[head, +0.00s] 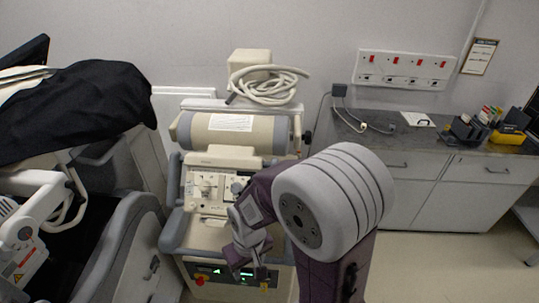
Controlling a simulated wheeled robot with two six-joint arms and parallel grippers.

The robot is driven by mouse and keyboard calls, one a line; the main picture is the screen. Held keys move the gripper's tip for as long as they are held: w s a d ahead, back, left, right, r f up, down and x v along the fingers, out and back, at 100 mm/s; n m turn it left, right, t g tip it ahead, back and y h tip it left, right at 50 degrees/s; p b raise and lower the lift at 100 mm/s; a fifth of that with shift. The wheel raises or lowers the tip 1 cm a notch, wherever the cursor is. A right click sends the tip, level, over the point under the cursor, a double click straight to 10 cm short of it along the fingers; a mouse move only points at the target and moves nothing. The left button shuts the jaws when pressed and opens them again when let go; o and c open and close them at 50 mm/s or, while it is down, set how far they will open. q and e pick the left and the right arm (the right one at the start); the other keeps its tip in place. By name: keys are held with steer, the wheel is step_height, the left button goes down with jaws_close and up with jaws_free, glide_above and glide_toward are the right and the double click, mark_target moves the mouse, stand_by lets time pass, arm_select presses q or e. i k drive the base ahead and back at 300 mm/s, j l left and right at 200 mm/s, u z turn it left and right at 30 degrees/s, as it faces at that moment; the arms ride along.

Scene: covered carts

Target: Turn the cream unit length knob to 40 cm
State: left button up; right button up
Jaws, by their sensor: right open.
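The cream unit (222,237) stands in the middle of the head view, with a cream roller on top and a control panel (206,187) of small knobs and dials. A dark round knob (237,187) sits at the panel's right side. Lettering and knob settings are too small to read. My right gripper (247,270) hangs in front of the unit, below the panel and near the lit lower strip. It is open, with nothing seen between its fingers. My right arm hides the unit's right side. My left gripper is not in view.
A cart (105,245) with a black cover (80,110) stands close on the left. A grey counter (440,143) with drawers runs along the right wall. A coiled hose (268,86) lies behind the roller. Open floor (450,265) shows at the lower right.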

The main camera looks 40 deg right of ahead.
mark_target(236, 188)
steer(key=k+l+z, duration=0.15)
steer(key=l+z, duration=0.5)
steer(key=z, duration=0.2)
steer(key=k, duration=0.05)
